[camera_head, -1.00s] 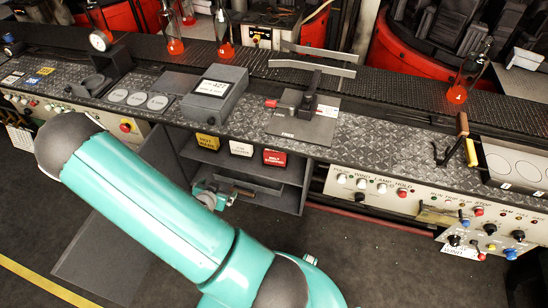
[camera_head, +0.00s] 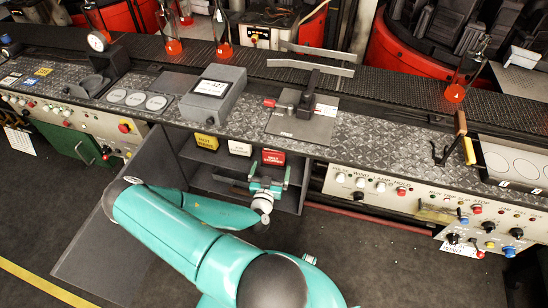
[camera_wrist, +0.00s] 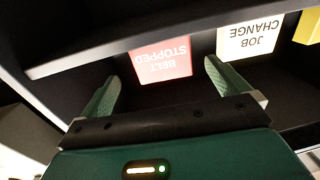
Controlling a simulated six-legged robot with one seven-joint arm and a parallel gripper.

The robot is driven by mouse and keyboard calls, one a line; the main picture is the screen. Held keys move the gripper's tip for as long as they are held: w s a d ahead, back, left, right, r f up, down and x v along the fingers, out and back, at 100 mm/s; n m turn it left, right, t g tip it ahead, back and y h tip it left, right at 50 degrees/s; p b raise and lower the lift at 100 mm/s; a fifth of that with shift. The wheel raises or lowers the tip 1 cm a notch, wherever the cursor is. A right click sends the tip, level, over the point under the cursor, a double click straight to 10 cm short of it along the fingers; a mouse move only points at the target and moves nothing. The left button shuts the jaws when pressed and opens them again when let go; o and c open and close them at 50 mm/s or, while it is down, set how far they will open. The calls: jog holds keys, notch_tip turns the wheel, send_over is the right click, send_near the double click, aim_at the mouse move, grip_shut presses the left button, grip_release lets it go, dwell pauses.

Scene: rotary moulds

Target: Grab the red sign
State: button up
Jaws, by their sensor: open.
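The red sign (camera_head: 273,157), lettered "BELT STOPPED", stands on the upper shelf of the open cabinet under the bench. In the wrist view the red sign (camera_wrist: 161,62) appears upside down, ahead of and between my fingers. My gripper (camera_head: 267,172) is open in front of the shelf, just below the red sign in the head view. In the wrist view my gripper (camera_wrist: 160,80) has its two green fingers spread wide with nothing between their pads. I cannot tell the exact gap to the sign.
A white "JOB CHANGE" sign (camera_head: 240,148) stands beside the red one, and a yellow sign (camera_head: 207,142) beyond it. The shelf edge (camera_wrist: 120,45) runs close to the fingers. The cabinet's open door (camera_head: 105,235) is at left.

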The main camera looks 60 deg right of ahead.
aim_at(275, 152)
jog(key=x, duration=0.8)
jog(key=shift+w+d+r, duration=0.15)
jog(key=shift+d, duration=0.1)
jog(key=c, duration=1.1)
